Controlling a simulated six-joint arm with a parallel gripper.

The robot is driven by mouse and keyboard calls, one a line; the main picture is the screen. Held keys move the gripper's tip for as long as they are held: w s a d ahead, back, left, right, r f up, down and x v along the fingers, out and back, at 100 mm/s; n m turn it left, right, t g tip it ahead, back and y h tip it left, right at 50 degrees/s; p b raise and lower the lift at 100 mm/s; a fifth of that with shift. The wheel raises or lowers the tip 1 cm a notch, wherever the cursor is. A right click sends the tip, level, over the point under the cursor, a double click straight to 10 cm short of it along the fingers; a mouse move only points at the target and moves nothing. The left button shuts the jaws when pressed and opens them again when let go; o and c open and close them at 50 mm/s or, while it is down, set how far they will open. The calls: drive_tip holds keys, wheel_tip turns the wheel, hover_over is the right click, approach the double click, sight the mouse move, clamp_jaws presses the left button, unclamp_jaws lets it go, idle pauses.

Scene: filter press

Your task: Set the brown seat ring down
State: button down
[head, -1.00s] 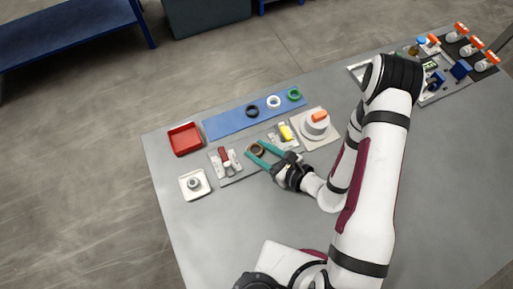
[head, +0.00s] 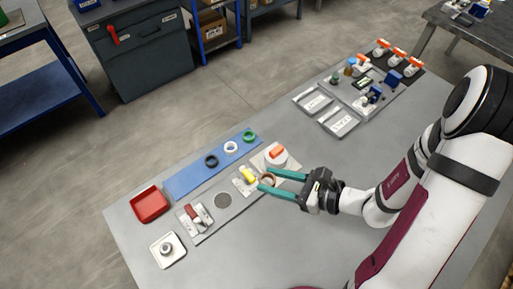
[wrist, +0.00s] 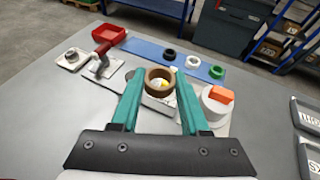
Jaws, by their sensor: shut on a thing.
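The brown seat ring (head: 267,180) is held between the teal fingertips of my gripper (head: 269,184). In the wrist view the ring (wrist: 159,81) sits between the two fingers (wrist: 157,90), with its opening facing up. In the head view it appears just right of the yellow piece (head: 248,175) and in front of the white cylinder with the orange top (head: 276,156). A round grey perforated spot (head: 222,200) on the grey plate is bare.
A blue mat (head: 190,181) carries black (head: 211,161), white (head: 231,148) and green (head: 249,135) rings. A red tray (head: 150,204), a white dish (head: 168,250) and a holder with a red-handled tool (head: 191,213) stand left. Grey trays (head: 338,121) lie farther back. The table's front is clear.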

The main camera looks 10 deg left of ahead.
drive_tip(key=w+d+r+m+t+h, duration=0.35)
drive_tip(key=w+d+r, duration=0.35)
drive_tip(key=r, duration=0.4)
drive_tip(key=w+d+r+m+t+h, duration=0.1)
drive_tip(key=w+r+m+t+h, duration=0.15)
drive_tip(key=r, duration=0.65)
drive_tip(key=w+d+r+m+t+h, duration=0.2)
drive_tip(key=r+m+h, duration=0.15)
drive_tip(key=r, duration=0.55)
drive_tip(key=s+d+f, duration=0.1)
drive_tip(key=d+f, duration=1)
drive_tip(key=f, duration=0.6)
drive_tip(key=s+d+f+m+h, duration=0.3)
drive_tip(key=s+d+f+m, duration=0.1)
drive_tip(key=s+d+f, duration=0.7)
hover_over(359, 178)
wheel_tip(359, 178, down, 9)
drive_tip(key=shift+s+r, duration=0.15)
drive_tip(key=shift+r, duration=0.05)
wheel_tip(359, 178, down, 4)
